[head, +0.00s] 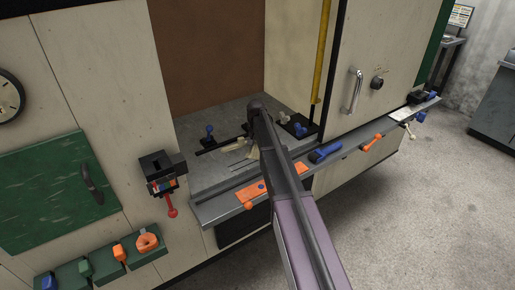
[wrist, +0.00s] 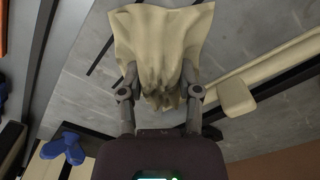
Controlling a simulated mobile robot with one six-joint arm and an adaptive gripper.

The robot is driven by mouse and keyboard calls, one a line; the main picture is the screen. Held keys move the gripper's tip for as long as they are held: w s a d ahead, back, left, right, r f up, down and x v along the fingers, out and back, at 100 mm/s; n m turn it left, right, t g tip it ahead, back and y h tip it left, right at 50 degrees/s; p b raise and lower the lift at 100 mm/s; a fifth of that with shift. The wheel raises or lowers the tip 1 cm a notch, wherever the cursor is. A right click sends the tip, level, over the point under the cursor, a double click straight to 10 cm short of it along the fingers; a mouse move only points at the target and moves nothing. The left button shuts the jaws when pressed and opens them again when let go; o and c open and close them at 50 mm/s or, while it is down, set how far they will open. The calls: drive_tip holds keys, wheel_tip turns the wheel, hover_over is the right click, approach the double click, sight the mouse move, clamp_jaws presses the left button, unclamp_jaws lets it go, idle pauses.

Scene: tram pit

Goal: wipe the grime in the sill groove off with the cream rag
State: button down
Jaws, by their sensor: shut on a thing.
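The cream rag (wrist: 165,45) is pinched between the fingers of my gripper (wrist: 161,88) in the wrist view. It hangs in folds and spreads out past the fingertips over a grey surface. In the head view a pale bit of the rag (head: 252,151) shows beside my arm, low over the grey floor of the open bay (head: 215,172); my arm hides most of the gripper. Thin dark lines (head: 243,164) run along that floor near the rag. I cannot tell which is the groove or how much grime is in it. Whether the rag touches the floor is unclear.
A ledge along the front carries an orange plate (head: 272,190), a blue tool (head: 325,152) and an orange piece (head: 371,142). Blue-handled clamps (head: 209,132) stand inside the bay. A yellow upright (head: 322,50) is at its right. A cream bar (wrist: 270,70) lies right of the rag.

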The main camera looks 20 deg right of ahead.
drive_tip(key=shift+w+r, duration=0.1)
drive_tip(key=shift+r, duration=0.05)
wheel_tip(320, 180, up, 7)
drive_tip(key=p, duration=0.7)
drive_tip(key=shift+f, duration=0.2)
idle(0.7)
